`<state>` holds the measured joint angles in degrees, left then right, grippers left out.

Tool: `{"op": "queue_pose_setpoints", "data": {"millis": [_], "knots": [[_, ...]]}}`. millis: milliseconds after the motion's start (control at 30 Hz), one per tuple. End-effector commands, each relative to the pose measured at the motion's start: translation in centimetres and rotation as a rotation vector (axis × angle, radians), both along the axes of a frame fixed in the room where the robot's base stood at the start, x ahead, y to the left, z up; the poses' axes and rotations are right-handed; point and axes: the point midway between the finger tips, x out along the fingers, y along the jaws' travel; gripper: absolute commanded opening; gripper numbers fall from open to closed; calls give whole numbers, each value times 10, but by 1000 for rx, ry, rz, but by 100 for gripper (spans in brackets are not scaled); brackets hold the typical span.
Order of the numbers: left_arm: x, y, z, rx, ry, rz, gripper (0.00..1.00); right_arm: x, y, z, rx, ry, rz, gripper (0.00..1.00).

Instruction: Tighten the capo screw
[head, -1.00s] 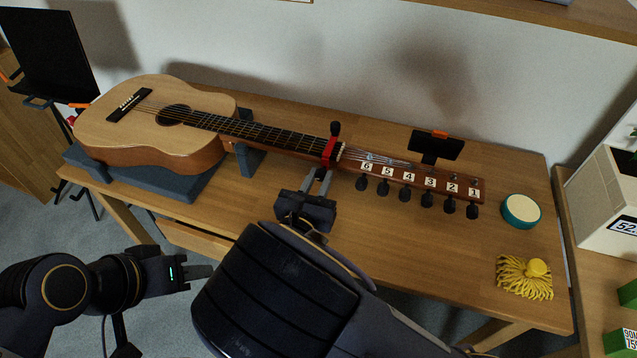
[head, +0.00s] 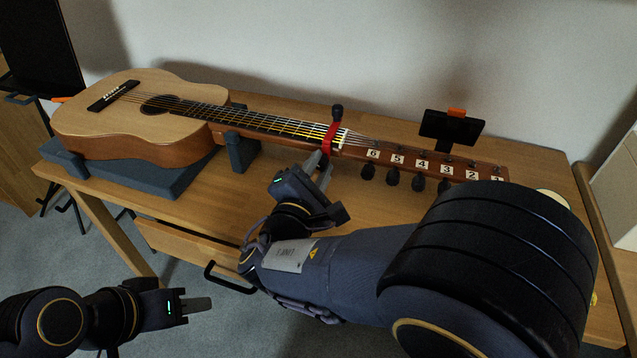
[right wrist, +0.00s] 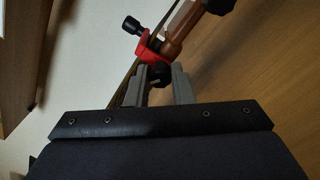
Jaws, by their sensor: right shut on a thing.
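The guitar (head: 135,110) lies along the table with its neck to the right. The red capo (head: 332,139) is across the neck near the headstock, with a black knob on top. In the right wrist view the capo (right wrist: 145,50) shows with its dark screw knob (right wrist: 160,74) under the neck. My right gripper (right wrist: 158,84) is shut on this screw knob, a finger at either side; in the head view my right gripper (head: 319,167) is just below the capo. My left gripper (head: 197,304) is low at left, away from the guitar; its jaw gap does not show clearly.
Blue-grey supports (head: 175,178) hold the guitar's body and neck. A black tuner (head: 452,128) is clipped on the headstock, with numbered labels and dark pegs nearby. My right forearm covers the table's front right. A black stand (head: 45,45) is at far left.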

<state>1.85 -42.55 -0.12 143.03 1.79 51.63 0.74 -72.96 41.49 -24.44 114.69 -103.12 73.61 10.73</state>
Motion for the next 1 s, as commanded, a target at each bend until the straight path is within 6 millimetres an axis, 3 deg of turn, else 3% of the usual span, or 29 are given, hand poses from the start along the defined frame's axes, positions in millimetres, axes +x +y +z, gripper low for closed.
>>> {"op": "queue_pose_setpoints", "data": {"millis": [33, 600, 1000], "knots": [[0, 0, -17, 0, 0, 0, 36, 0, 0, -8, 50, -14, 1, 0], [0, 0, -113, 0, 0, 0, 36, 0, 0, -9, 559, -181, 0, 0], [0, 0, -160, 0, 0, 0, 36, 0, 0, -5, 821, -266, 0, 0]]}}
